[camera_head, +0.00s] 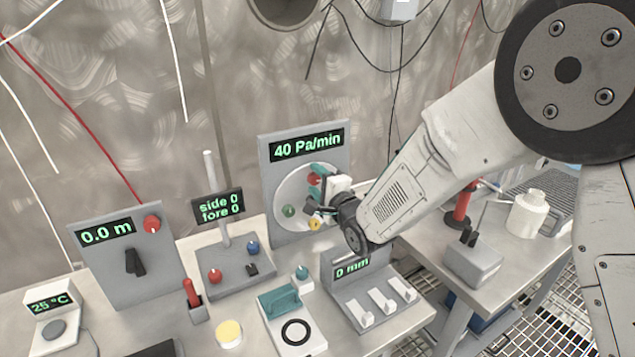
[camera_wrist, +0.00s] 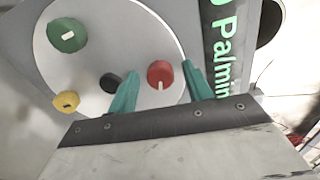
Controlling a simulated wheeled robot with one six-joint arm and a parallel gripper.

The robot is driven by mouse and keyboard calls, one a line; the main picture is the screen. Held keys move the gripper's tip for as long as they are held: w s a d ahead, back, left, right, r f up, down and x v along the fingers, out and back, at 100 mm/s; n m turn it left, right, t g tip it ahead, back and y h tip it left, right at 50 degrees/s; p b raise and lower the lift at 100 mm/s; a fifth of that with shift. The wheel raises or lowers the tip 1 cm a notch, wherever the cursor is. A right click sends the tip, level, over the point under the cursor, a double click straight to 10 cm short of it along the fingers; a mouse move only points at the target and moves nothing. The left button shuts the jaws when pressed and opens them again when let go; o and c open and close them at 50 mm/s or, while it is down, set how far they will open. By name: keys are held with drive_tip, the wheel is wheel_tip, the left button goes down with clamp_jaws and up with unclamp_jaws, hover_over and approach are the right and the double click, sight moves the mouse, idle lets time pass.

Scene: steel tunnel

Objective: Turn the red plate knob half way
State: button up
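The red plate knob (camera_wrist: 160,72) sits on the round white plate (camera_wrist: 95,25) in the wrist view. A short white mark on its face points towards the bottom of that picture. My gripper (camera_wrist: 160,70) has its two teal fingers on either side of the red knob, with a visible gap on both sides. It is open and does not appear to touch the knob. In the head view the red knob (camera_head: 314,179) is partly covered by my gripper (camera_head: 318,185), which comes in from the right.
The plate also carries a green knob (camera_wrist: 67,35), a yellow knob (camera_wrist: 66,102) and a black knob (camera_wrist: 110,82) close by my fingers. The display above the plate (camera_head: 307,146) reads 40 Pa/min. A slider box (camera_head: 370,285) stands below my wrist.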

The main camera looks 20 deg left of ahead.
drive_tip(key=v, duration=0.7)
drive_tip(key=shift+s+d, duration=0.25)
drive_tip(key=shift+d, duration=0.05)
drive_tip(key=w+d+r+n+h, duration=0.1)
drive_tip(key=w+d+r+h, duration=0.15)
drive_tip(key=d, duration=0.45)
drive_tip(key=w+d+r+n+h, duration=0.1)
drive_tip(key=d+r+h, duration=0.2)
drive_tip(key=d, duration=0.4)
drive_tip(key=s+d+r+n+g+h, duration=0.1)
drive_tip(key=s+d+h, duration=0.15)
drive_tip(key=d, duration=0.45)
drive_tip(key=s+d+r+n+g+h, duration=0.1)
drive_tip(key=s+d+h, duration=0.15)
drive_tip(key=d, duration=0.45)
drive_tip(key=s+d+n+g+h, duration=0.1)
drive_tip(key=s+d+g, duration=0.2)
drive_tip(key=s, duration=0.6)
drive_tip(key=s+d+r+n+g+h, duration=0.1)
drive_tip(key=s+d+n+g, duration=0.1)
drive_tip(key=s+d, duration=0.6)
drive_tip(key=s+d+n+g+h, duration=0.1)
drive_tip(key=s+d, duration=0.4)
drive_tip(key=s, duration=0.7)
drive_tip(key=n+g, duration=0.1)
drive_tip(key=g, duration=0.1)
drive_tip(key=shift+d+r+g, duration=0.3)
drive_tip(key=shift+d+r, duration=0.1)
